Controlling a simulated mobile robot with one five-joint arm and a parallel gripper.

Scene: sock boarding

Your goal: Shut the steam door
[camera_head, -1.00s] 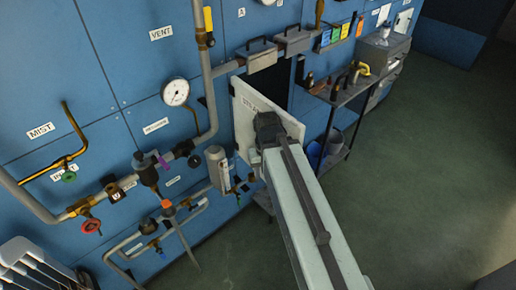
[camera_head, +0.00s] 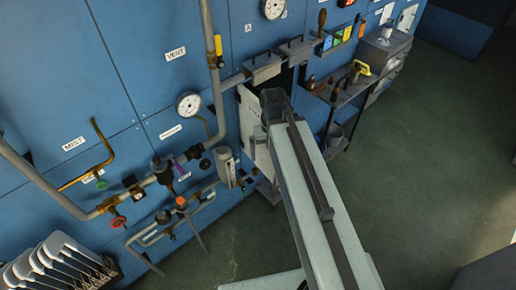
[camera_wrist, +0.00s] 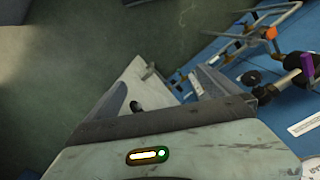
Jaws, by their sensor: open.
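The steam door (camera_head: 247,118) is a white panel standing out from the blue wall, with part of a dark label showing. The dark opening (camera_head: 287,77) shows beside it, so the door stands open. My arm hides its right part. My gripper (camera_head: 273,97) is in front of the door in the head view. In the wrist view my gripper (camera_wrist: 160,88) is open, and a pale panel (camera_wrist: 136,82), which looks like the door, lies beyond and between the fingers. A dark round knob shows low on it. I cannot tell whether the fingers touch it.
Pipes, valves and a gauge (camera_head: 189,104) crowd the wall left of the door. Two grey boxes (camera_head: 263,68) are above the opening. A shelf rack (camera_head: 345,98) stands to the right. A rack of white boards (camera_head: 50,262) is at lower left. The green floor is open at right.

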